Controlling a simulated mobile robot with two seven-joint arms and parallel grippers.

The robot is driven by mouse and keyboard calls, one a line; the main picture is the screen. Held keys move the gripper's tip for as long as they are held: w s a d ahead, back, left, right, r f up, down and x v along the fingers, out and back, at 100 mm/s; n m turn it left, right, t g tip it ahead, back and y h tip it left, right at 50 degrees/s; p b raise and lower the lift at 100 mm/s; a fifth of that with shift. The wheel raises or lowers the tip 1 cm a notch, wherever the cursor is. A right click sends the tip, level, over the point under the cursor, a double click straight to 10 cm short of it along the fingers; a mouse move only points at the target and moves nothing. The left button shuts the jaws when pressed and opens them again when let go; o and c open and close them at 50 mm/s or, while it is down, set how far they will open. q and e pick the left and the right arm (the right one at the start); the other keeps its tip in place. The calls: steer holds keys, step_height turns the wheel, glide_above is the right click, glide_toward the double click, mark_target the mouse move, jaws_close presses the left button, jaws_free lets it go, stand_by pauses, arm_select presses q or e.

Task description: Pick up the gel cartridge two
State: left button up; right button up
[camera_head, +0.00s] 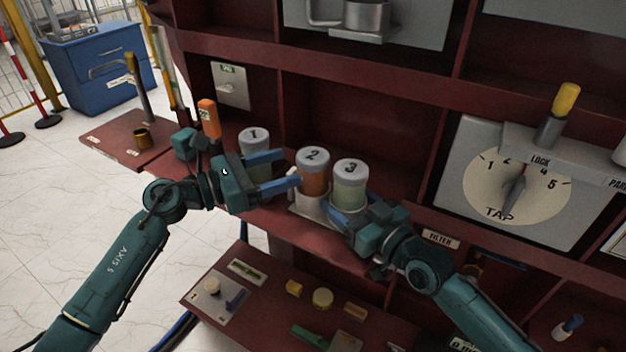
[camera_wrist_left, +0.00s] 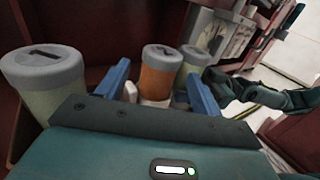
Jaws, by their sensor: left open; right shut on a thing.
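Gel cartridge two (camera_head: 313,180), orange with a grey cap marked 2, stands upright in a white holder (camera_head: 309,208) on the red shelf. It also shows in the left wrist view (camera_wrist_left: 157,78), between and beyond my finger tips. My left gripper (camera_head: 283,170) is open and empty, left of cartridge two and apart from it. Gel cartridge three (camera_head: 349,190), pale green, stands just right of cartridge two. My right gripper (camera_head: 362,214) is shut at the lower part of cartridge three; its fingertips are mostly hidden.
Cartridge one (camera_head: 254,143), pale green, stands behind my left fingers and at left in the wrist view (camera_wrist_left: 45,80). A tap dial panel (camera_head: 520,185) is at the right. A lower red shelf (camera_head: 270,310) holds several small parts.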

mark_target(298, 165)
arm_select(q)
steer(key=shift+x, duration=2.75)
steer(key=shift+s+f, duration=0.15)
steer(key=shift+f, duration=0.05)
steer(key=shift+c, duration=0.3)
steer(key=c, duration=0.8)
step_height(298, 165, up, 18)
steer(key=shift+r, duration=0.1)
steer(key=shift+c, duration=0.2)
arm_select(e)
steer(key=o, duration=1.1)
